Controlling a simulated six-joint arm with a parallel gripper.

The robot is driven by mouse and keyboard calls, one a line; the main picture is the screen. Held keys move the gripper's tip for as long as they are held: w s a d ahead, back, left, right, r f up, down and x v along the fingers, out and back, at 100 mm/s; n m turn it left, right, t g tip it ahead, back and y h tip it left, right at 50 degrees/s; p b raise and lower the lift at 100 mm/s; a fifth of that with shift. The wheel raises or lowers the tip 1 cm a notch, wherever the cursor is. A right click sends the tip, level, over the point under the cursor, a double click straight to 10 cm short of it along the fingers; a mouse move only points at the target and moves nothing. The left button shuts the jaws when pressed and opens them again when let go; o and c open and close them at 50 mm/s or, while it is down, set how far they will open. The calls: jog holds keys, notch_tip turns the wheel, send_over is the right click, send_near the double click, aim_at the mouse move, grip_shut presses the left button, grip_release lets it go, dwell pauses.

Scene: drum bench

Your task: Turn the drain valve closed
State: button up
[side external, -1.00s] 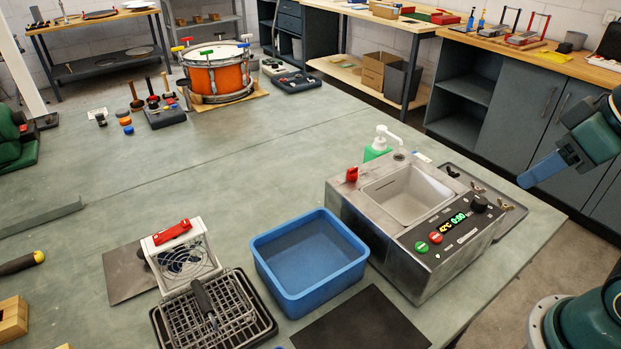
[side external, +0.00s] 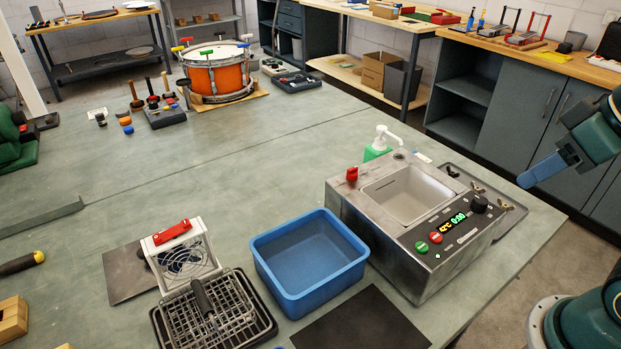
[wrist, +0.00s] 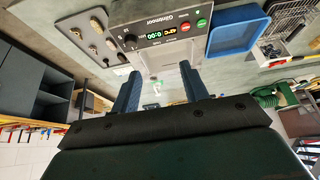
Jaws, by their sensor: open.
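The drain valve appears to be the small red handle (side external: 351,174) on the back left corner of the steel tank unit (side external: 372,236). It looks upright, but its exact turn is too small to tell. The unit has an open basin (side external: 408,194) and a front panel with a lit green display, which also shows in the wrist view (wrist: 170,34). I cannot make out the red handle there.
A blue tub (side external: 310,262) stands left of the unit, with a wire basket (side external: 208,318) and a small fan box (side external: 182,255) beyond it. A green pump bottle (side external: 378,151) stands behind the unit. A tray with small parts (side external: 505,205) lies to its right.

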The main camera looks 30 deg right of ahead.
jog(key=w+a+r+m+g, duration=0.1)
jog(key=w+r+m+g, duration=0.15)
jog(key=w, duration=0.55)
jog(key=w+a+r+m+g, duration=0.1)
jog(key=w+r+m, duration=0.2)
jog(key=w, duration=0.5)
jog(key=m+g, duration=0.3)
jog(key=m, duration=0.3)
send_over(352, 168)
notch_tip(352, 168, down, 7)
jog(key=shift+w+a+t, duration=0.2)
jog(key=shift+w+t, duration=0.05)
jog(key=shift+w, duration=0.1)
jog(key=f, duration=1.3)
jog(key=shift+s+d+f, duration=0.25)
jog(key=shift+s+f, duration=0.1)
